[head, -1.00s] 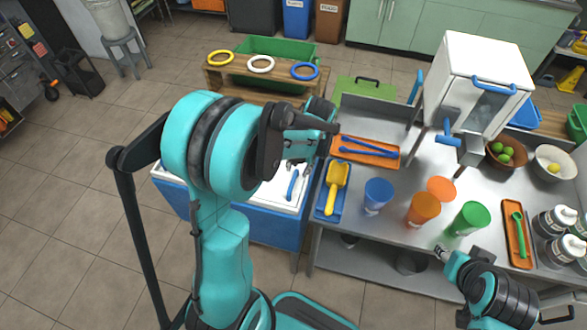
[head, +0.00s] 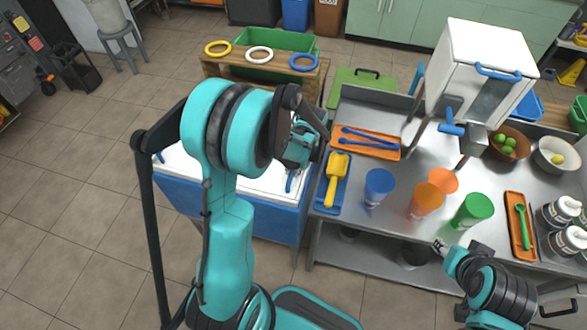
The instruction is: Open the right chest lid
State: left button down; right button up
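The blue chest (head: 272,222) with a white top (head: 258,183) stands left of the metal counter. Its right part shows a blue handle (head: 291,181), partly hidden by my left gripper; the lid looks flat and closed. My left gripper (head: 300,158) is above the right part of the chest, close to the handle in the picture. Whether it touches the handle, and how its fingers are set, cannot be made out. My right gripper (head: 440,246) is at the counter's front edge, near the green cup, with nothing visible in it.
The metal counter (head: 395,230) borders the chest on the right. Near that side are a blue tray (head: 322,205) with a yellow scoop (head: 337,178) and an orange tray (head: 386,151). Blue (head: 379,187), orange (head: 427,200) and green (head: 473,211) cups stand there. A wooden rack with rings (head: 259,55) is behind.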

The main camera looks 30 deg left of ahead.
pick_arm(q)
jog(key=shift+a, duration=0.1)
jog(key=s+a, duration=0.1)
jog(key=a, duration=0.5)
jog(key=s+a, duration=0.2)
jog(key=a, duration=0.4)
jog(key=s+a+b, duration=0.1)
jog(key=a, duration=0.6)
jog(key=shift+s, duration=0.3)
jog(key=c, duration=1.5)
grip_release()
jog(key=shift+c, duration=0.2)
jog(key=shift+r, duration=0.1)
notch_tip(320, 180, up, 12)
jog(key=d, duration=0.2)
jog(key=shift+w+f, duration=0.2)
jog(key=shift+w, duration=0.05)
jog(key=shift+d, duration=0.1)
